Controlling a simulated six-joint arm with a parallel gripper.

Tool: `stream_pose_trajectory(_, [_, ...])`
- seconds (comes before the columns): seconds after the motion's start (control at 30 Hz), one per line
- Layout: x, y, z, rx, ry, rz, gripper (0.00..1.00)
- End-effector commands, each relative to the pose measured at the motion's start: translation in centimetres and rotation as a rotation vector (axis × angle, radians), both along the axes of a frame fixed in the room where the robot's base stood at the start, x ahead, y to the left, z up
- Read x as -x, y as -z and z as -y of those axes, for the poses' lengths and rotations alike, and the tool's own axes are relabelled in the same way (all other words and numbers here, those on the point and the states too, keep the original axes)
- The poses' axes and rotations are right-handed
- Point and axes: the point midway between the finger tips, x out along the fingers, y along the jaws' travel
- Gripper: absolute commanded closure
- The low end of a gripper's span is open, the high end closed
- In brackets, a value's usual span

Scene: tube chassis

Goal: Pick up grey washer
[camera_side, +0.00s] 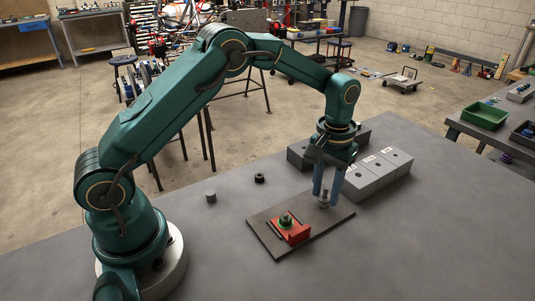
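My gripper (325,196) points straight down over the right part of a dark flat plate (268,249) on the grey table. Its two blue fingers stand a little apart, with a small grey piece (325,201) between or just below the tips. This may be the grey washer, but it is too small to be sure. I cannot tell whether the fingers touch it. A red block (296,236) with a green round part (285,219) sits on the plate, left of my gripper. A small grey cylinder (211,197) stands on the table, left of the plate.
A black ring-like part (259,178) lies on the table behind the plate. Grey labelled blocks (377,174) stand close behind and right of my gripper, with a darker block (299,155) beside them. The table's front and right are clear. A green tray (485,116) is on another bench.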

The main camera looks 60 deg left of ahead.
Motion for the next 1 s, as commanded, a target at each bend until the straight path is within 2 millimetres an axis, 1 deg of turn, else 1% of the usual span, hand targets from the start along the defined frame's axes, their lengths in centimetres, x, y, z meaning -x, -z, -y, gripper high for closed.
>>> stream_pose_trajectory(0.03, [0.0, 0.0, 0.0, 0.0, 0.0, 0.0, 0.84])
stream_pose_trajectory(0.07, [0.0, 0.0, 0.0, 0.0, 0.0, 0.0, 0.95])
stream_pose_trajectory(0.1, [0.0, 0.0, 0.0, 0.0, 0.0, 0.0, 1.0])
stream_pose_trajectory(0.33, [0.0, 0.0, 0.0, 0.0, 0.0, 0.0, 1.0])
stream_pose_trajectory(0.47, [-0.1, -0.4, 0.0, 0.0, 0.0, 0.002, 1.0])
stream_pose_trajectory(0.57, [-0.1, -1.1, 0.0, 0.0, 0.0, 0.003, 1.0])
stream_pose_trajectory(0.67, [-0.1, -2.3, 0.0, 0.0, 0.0, 0.005, 1.0])
stream_pose_trajectory(0.83, [-0.1, -4.9, 0.0, -0.002, -0.001, 0.006, 1.0])
stream_pose_trajectory(1.0, [1.2, -6.7, -3.3, -0.001, -0.009, 0.002, 1.0])
